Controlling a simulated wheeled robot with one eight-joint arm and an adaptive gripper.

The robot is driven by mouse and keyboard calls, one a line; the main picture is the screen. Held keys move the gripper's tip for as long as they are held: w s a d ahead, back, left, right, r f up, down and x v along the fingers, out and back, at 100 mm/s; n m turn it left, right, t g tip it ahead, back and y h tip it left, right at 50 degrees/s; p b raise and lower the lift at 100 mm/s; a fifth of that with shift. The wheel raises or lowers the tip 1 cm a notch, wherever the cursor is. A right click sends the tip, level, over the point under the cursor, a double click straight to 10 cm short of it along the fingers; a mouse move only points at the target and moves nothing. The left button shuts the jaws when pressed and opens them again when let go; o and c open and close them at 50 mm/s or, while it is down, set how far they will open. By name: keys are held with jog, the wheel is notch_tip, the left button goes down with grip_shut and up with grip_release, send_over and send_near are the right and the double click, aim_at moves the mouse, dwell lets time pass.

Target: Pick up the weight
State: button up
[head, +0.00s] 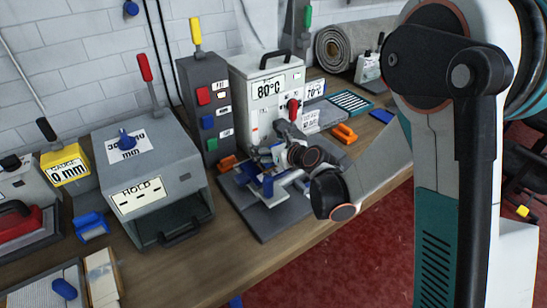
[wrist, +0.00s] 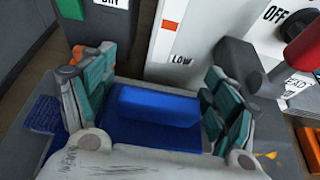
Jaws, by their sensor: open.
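A blue block with a raised bar across its top (wrist: 158,106) lies between my fingers in the wrist view; it looks like the weight, though no label shows on it. My gripper (wrist: 160,92) is open, with one teal-padded finger on each side of the block. Gaps to the fingers are hard to judge. In the head view my gripper (head: 265,163) is low over a grey plate (head: 265,222) on the bench, and my arm hides part of this area.
A white 80°C box (head: 268,90) and a dark grey tower (head: 205,105) stand close behind my gripper. A grey HOLD machine (head: 150,170) is to the left. Orange pieces (head: 344,133) lie to the right. Bare wooden bench (head: 205,262) shows at the front.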

jog(key=shift+w+a+f, duration=0.2)
jog(key=shift+w+a, duration=0.05)
jog(key=shift+w, duration=0.15)
jog(key=shift+r, duration=0.1)
jog(key=c, duration=1.7)
